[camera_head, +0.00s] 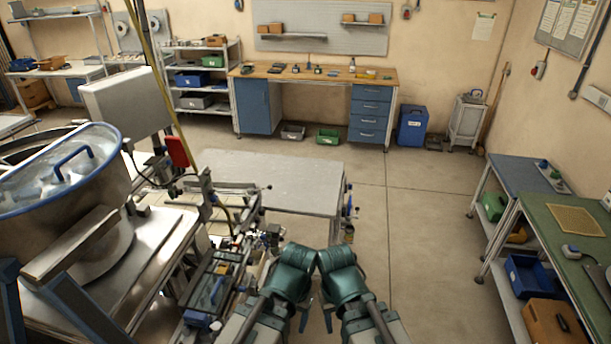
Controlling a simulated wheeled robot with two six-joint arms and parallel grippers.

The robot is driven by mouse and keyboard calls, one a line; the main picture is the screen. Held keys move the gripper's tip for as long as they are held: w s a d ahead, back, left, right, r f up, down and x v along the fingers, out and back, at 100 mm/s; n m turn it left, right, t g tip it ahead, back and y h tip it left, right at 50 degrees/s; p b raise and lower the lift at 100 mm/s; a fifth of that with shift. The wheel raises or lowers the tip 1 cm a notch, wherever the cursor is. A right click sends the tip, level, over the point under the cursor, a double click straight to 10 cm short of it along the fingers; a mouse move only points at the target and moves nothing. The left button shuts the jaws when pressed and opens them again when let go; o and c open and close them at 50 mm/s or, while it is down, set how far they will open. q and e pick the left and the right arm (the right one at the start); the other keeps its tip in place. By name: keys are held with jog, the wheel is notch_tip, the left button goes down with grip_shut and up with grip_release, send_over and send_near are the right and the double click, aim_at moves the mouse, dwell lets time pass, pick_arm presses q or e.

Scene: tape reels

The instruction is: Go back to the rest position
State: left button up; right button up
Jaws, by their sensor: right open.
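My two teal arms come in at the bottom centre and lie folded side by side, close together. My right gripper (328,318) is mostly hidden behind its arm, and only a small part shows low between the arms. It is open, and I see nothing held in it. My left gripper is largely hidden by the left arm, and its jaws cannot be made out.
A machine with a large steel drum (105,240) and rails fills the left. A light table (285,175) stands ahead. A green-topped bench (560,235) is at the right. A wooden workbench (310,75) is at the back. The floor right of centre is clear.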

notch_tip(320, 180, down, 21)
jog(key=b, duration=2)
jog(key=shift+f, duration=0.15)
